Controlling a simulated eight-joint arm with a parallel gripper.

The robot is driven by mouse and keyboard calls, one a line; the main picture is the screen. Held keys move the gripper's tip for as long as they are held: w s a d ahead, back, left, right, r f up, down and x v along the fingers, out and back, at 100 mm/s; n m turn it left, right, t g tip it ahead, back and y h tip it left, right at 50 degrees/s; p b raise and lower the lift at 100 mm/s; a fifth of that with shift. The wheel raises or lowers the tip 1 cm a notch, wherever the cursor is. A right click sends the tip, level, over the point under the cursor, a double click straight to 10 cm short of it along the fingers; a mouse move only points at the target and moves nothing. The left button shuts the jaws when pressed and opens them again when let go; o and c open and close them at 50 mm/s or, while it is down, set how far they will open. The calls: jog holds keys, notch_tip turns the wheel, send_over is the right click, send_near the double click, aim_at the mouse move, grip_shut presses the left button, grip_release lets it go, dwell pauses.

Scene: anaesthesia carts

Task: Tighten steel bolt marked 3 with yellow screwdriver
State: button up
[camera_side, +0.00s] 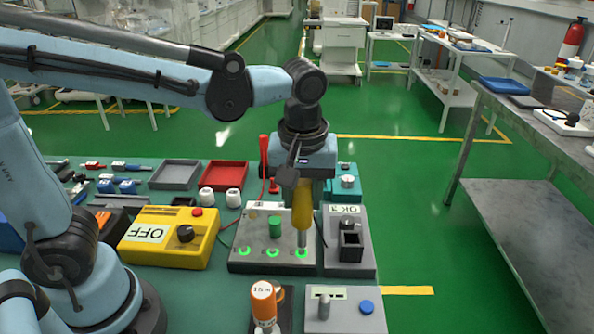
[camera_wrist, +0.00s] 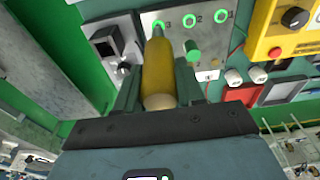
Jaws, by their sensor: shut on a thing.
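My gripper (camera_side: 302,182) is shut on the yellow screwdriver (camera_side: 302,208), which hangs upright with its metal shaft pointing down. In the wrist view the yellow handle (camera_wrist: 158,72) sits between the two fingers (camera_wrist: 158,90). The shaft's lower end is at the rightmost green ring (camera_side: 301,253) on the grey bolt plate (camera_side: 236,240). In the wrist view this ring (camera_wrist: 158,25) is marked 3. The tip appears to be at the bolt there; the bolt head is mostly hidden, so exact seating cannot be told. Rings marked 2 (camera_wrist: 190,20) and 1 (camera_wrist: 221,16) are clear.
A green cylinder (camera_side: 275,226) stands on the plate close to the screwdriver. A grey box with a black socket (camera_side: 351,246) is just right. A yellow box marked OFF (camera_side: 160,251) is left. An orange-topped bottle (camera_side: 264,302) and a grey block (camera_side: 346,316) stand in front.

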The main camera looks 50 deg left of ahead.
aim_at(302, 181)
jog(key=shift+r, duration=2.15)
